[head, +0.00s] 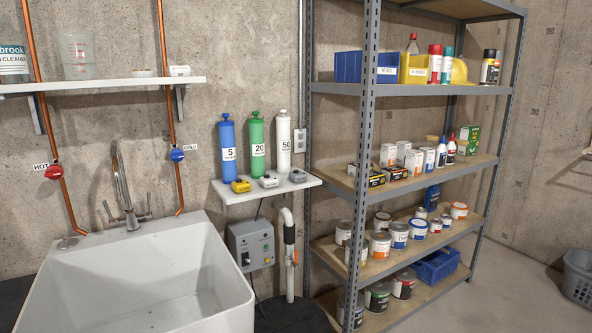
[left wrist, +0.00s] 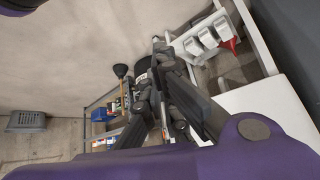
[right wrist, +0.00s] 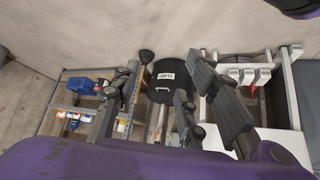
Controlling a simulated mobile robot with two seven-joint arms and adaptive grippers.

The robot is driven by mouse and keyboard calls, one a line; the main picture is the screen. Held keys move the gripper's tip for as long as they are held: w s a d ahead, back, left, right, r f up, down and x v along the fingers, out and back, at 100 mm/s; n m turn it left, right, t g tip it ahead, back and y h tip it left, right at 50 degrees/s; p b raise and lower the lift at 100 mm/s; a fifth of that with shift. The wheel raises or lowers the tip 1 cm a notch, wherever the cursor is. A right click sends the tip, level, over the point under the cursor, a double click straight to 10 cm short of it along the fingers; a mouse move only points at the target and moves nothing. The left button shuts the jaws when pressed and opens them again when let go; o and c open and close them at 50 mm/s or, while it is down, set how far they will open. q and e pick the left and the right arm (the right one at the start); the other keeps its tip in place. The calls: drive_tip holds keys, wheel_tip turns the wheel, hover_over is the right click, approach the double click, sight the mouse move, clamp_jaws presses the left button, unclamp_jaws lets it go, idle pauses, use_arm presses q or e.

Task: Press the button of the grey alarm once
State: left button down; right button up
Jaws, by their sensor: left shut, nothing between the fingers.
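The grey alarm (head: 297,175) is a small rounded unit at the right end of a narrow white wall shelf (head: 236,197). A white alarm (head: 268,181) sits to its left, and a yellow alarm (head: 240,186) further left. The grey alarm's button is too small to make out clearly. Neither gripper shows in the head view. My left gripper (left wrist: 158,45) is shut and empty in the left wrist view. My right gripper (right wrist: 163,68) has its fingers apart with nothing held between them in the right wrist view. I cannot tell the grey alarm in either wrist view.
Blue (head: 228,148), green (head: 257,146) and white (head: 284,145) cylinders stand just behind the alarms. A grey control box (head: 251,245) hangs below the shelf. A white sink (head: 140,285) is at left, a metal rack (head: 366,110) at right.

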drive_tip(key=w+r+t+p, duration=0.1)
drive_tip(key=w+r+p, duration=0.2)
drive_tip(key=r+p, duration=0.6)
drive_tip(key=shift+a+r+p, duration=0.35)
drive_tip(key=shift+a+r, duration=0.1)
drive_tip(key=shift+r, duration=0.25)
drive_tip(key=shift+c, duration=0.6)
use_arm(q)
wheel_tip(320, 180, up, 10)
drive_tip(key=w+t, duration=0.1)
drive_tip(key=w, duration=0.2)
drive_tip(key=shift+d+r, duration=0.15)
drive_tip(key=shift+d, duration=0.2)
use_arm(e)
drive_tip(key=shift+w, duration=0.1)
drive_tip(key=shift+c, duration=0.5)
